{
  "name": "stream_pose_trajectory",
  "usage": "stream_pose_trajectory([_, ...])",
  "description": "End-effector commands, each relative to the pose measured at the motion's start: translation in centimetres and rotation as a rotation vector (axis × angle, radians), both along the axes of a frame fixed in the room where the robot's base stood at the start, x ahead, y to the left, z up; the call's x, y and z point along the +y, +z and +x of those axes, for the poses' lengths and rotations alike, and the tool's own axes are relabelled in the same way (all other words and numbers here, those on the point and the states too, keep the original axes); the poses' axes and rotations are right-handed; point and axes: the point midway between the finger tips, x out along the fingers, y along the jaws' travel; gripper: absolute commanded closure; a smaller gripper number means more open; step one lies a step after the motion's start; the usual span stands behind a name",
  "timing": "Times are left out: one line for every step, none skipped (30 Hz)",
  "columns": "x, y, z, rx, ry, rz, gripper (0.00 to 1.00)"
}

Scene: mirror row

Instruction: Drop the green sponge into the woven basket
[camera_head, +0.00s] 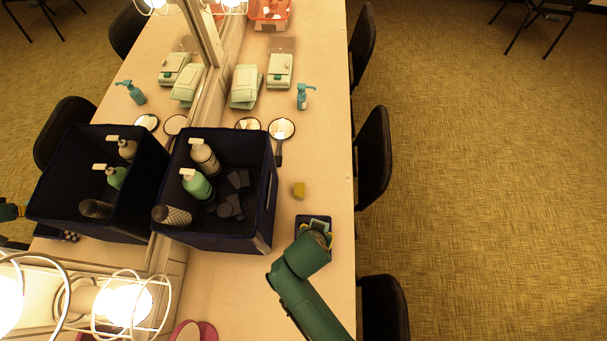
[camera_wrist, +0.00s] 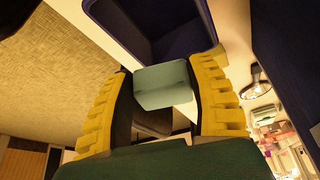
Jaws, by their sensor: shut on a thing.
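The green sponge (camera_wrist: 163,85) is a pale green block between the yellow-padded fingers in the wrist view. My gripper (camera_head: 317,229) is shut on it. In the head view the sponge is hidden by my gripper and arm. My gripper is over a small dark blue open container (camera_head: 299,221) near the counter's right edge; an open dark blue container (camera_wrist: 150,28) also shows beyond the sponge in the wrist view. A large dark blue bin (camera_head: 262,235) stands to the left, holding bottles, a brush and dark blocks. I cannot tell a woven surface on either container.
Hand mirrors (camera_head: 282,128) and a blue pump bottle (camera_head: 303,97) are farther back. A wall mirror (camera_head: 195,80) on the left reflects the items. Chairs (camera_head: 372,160) line the right edge.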

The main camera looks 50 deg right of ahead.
Motion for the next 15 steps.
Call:
stream_pose_trajectory([-0.2, -0.3, -0.2, 0.001, -0.006, 0.001, 0.80])
stream_pose_trajectory([-0.2, -0.5, -0.2, 0.001, -0.007, 0.001, 0.80])
stream_pose_trajectory([-0.2, -0.8, -0.2, 0.001, -0.007, 0.001, 0.80])
stream_pose_trajectory([-0.2, -1.1, -0.2, 0.001, -0.006, 0.001, 0.80])
stream_pose_trajectory([-0.2, -1.4, -0.1, 0.000, -0.005, 0.001, 0.80])
stream_pose_trajectory([-0.2, -1.9, -0.1, 0.001, -0.004, 0.001, 0.80])
stream_pose_trajectory([-0.2, -2.3, -0.1, 0.001, -0.004, 0.001, 0.80])
stream_pose_trajectory([-0.2, -2.8, -0.1, 0.001, -0.004, 0.001, 0.80])
stream_pose_trajectory([-0.1, -3.4, -0.1, 0.001, -0.004, 0.001, 0.80])
stream_pose_trajectory([-0.1, -3.8, -0.1, 0.000, -0.003, 0.001, 0.80])
stream_pose_trajectory([-0.1, -4.3, -0.1, 0.000, -0.003, 0.001, 0.80])
stream_pose_trajectory([-0.1, -4.8, -0.1, 0.000, -0.003, 0.001, 0.80])
stream_pose_trajectory([-0.1, -5.2, -0.1, 0.000, -0.003, 0.000, 0.80])
stream_pose_trajectory([-0.1, -5.6, -0.1, 0.000, -0.003, 0.000, 0.80])
stream_pose_trajectory([-0.1, -5.9, -0.1, -0.001, -0.003, 0.000, 0.80])
